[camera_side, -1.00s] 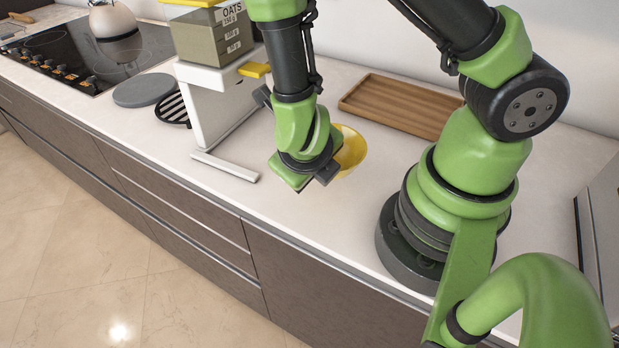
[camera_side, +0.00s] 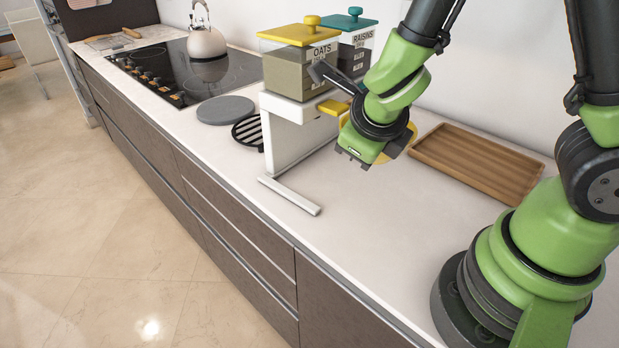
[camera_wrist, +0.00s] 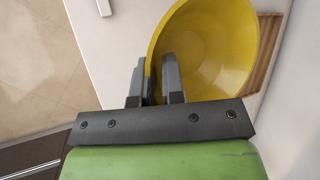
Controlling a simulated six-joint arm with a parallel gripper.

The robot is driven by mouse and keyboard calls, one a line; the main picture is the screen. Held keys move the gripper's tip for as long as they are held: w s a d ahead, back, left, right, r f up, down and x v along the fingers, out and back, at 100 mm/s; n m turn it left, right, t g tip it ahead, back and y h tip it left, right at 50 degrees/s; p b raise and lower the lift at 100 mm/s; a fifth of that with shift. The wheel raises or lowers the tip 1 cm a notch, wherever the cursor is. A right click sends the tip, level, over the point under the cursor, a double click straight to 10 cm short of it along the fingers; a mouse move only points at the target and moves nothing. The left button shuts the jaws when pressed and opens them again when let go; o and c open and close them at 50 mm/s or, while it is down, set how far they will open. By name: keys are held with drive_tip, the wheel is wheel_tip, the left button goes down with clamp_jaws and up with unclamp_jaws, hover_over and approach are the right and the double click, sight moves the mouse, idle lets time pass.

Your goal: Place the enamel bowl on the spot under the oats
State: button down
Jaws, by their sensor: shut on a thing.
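The yellow enamel bowl (camera_wrist: 212,45) fills the upper middle of the wrist view. My gripper (camera_wrist: 158,80) is shut on its rim at the left side, one finger inside and one outside. In the side view the bowl (camera_side: 404,146) shows only as a yellow edge behind my gripper (camera_side: 372,148); the rest is hidden. The oats container (camera_side: 300,65), with a yellow lid and label, sits on a white stand (camera_side: 290,138). Its yellow lever (camera_side: 333,107) juts out just left of my wrist. The counter spot under the oats is mostly hidden by the stand.
A raisins container (camera_side: 355,45) with a teal lid stands behind the oats. The stand's white foot (camera_side: 290,195) lies along the counter. A ribbed wooden tray (camera_side: 478,162) is to the right. A black trivet (camera_side: 248,131) and grey disc (camera_side: 225,109) are left.

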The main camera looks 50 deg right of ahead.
wheel_tip(320, 180, down, 12)
drive_tip(key=shift+s+r, duration=0.1)
drive_tip(key=w, duration=0.8)
drive_tip(key=shift+w, duration=0.4)
drive_tip(key=w, duration=0.4)
drive_tip(key=shift+w+f, duration=0.2)
drive_tip(key=shift+f, duration=0.55)
drive_tip(key=c, duration=1.2)
unclamp_jaws()
drive_tip(key=shift+f, duration=0.1)
